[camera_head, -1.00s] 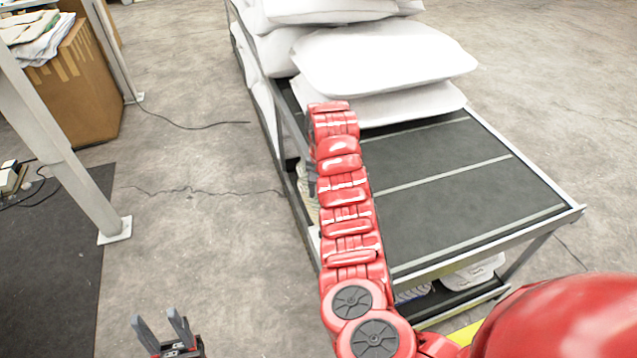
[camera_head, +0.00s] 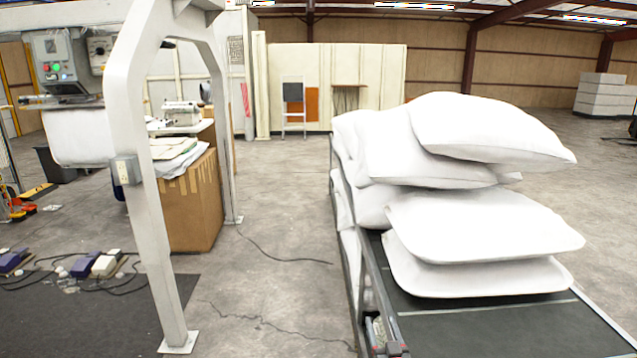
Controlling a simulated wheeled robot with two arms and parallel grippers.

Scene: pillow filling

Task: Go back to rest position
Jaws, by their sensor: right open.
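My right gripper (camera_head: 377,326) shows only in small part at the bottom edge of the head view, just by the left side of the cart (camera_head: 480,335). Its grey fingers are apart, and nothing shows between them. Most of it and its arm are cut off below the picture. My left gripper is not in view. White pillows (camera_head: 485,225) lie stacked on the cart's dark top, with more pillows behind at its far left end.
A white metal frame post (camera_head: 160,240) stands at left on a dark mat (camera_head: 95,325). A cardboard box (camera_head: 190,205) with cloths on top stands behind it. A cable lies on the floor. Bare concrete (camera_head: 275,290) lies between post and cart.

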